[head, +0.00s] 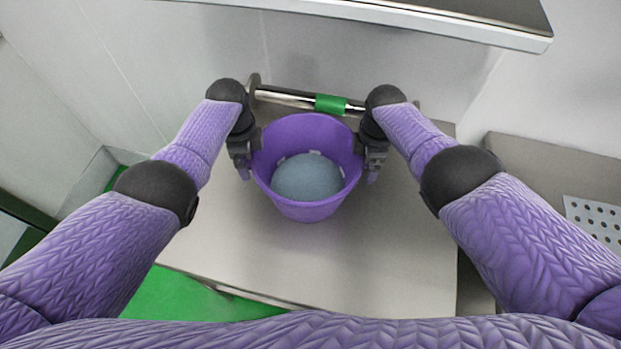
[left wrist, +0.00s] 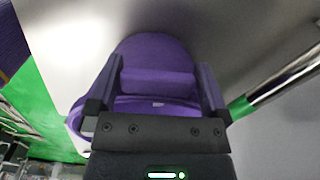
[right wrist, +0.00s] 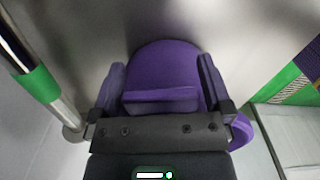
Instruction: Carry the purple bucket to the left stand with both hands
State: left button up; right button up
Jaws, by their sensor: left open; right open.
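The purple bucket (head: 305,211) stands upright on a steel table top (head: 400,240) in the head view, with a rounded grey-blue mass (head: 308,178) inside. My left gripper (head: 243,168) is at the bucket's left side and my right gripper (head: 374,167) at its right side. The left wrist view shows the bucket (left wrist: 155,55) between the two spread fingers of my left gripper (left wrist: 160,78). The right wrist view shows the bucket (right wrist: 165,65) between the spread fingers of my right gripper (right wrist: 160,78). Both are open; whether the fingers touch the bucket I cannot tell.
A metal bar with a green band (head: 330,104) runs behind the bucket. A steel shelf edge (head: 400,18) overhangs at the top. A perforated panel (head: 597,220) is at the right. Green floor (head: 190,296) shows at the lower left. The table front is clear.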

pick_arm(q)
notch_tip(320, 180, up, 10)
jog(key=shift+s+r, duration=0.1)
jog(key=shift+a, duration=0.1)
pick_arm(e)
jog(key=shift+r, duration=0.2)
notch_tip(320, 180, up, 12)
jog(key=shift+f, duration=0.15)
jog(key=shift+f, duration=0.1)
